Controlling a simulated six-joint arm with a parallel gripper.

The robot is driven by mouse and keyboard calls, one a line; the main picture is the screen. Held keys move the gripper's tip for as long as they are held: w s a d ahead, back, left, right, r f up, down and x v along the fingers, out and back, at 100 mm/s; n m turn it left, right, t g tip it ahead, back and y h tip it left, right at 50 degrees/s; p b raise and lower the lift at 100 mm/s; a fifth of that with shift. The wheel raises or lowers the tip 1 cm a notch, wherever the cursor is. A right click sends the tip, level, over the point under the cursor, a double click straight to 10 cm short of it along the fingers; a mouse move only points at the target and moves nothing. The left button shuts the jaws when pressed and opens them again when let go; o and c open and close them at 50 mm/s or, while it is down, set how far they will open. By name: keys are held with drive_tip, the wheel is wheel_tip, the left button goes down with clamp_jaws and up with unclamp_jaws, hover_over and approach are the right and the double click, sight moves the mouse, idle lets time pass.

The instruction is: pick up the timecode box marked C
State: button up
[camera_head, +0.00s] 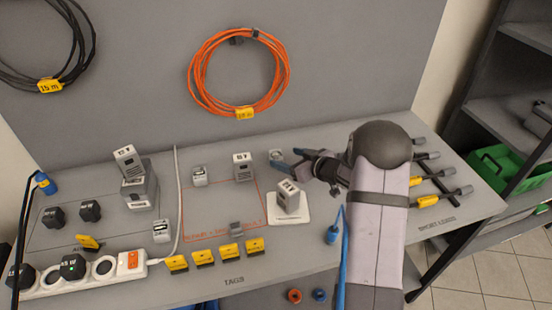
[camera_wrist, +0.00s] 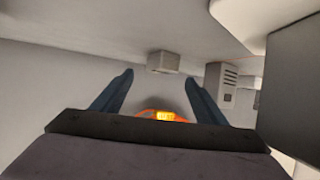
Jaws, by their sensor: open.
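My gripper (camera_head: 292,161) is at the back of the bench with its two dark blue fingers apart. In the wrist view my gripper (camera_wrist: 160,78) is open and empty. A small pale grey box (camera_head: 276,156) sits just off the fingertips in the head view. It also shows in the wrist view (camera_wrist: 163,62), just beyond the gap between the fingertips. Similar small boxes stand at the outlined area's back left (camera_head: 199,177), at its front (camera_head: 236,229) and left of the white cable (camera_head: 161,232). I cannot read for sure which box is marked C.
A taller grey box marked 07 (camera_head: 242,168) and a tilted grey block on a white pad (camera_head: 289,199) stand near my gripper. A grey stack (camera_head: 138,187) is at left. Yellow tags (camera_head: 204,257) line the front; a power strip (camera_head: 88,275) is front left.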

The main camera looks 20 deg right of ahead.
sight(278, 156)
drive_tip(key=shift+p+x, duration=1.1)
drive_tip(key=shift+x, duration=2.5)
drive_tip(key=shift+s+f, duration=0.1)
drive_tip(key=shift+f, duration=0.05)
drive_tip(key=shift+d, duration=0.1)
drive_tip(key=c, duration=1.5)
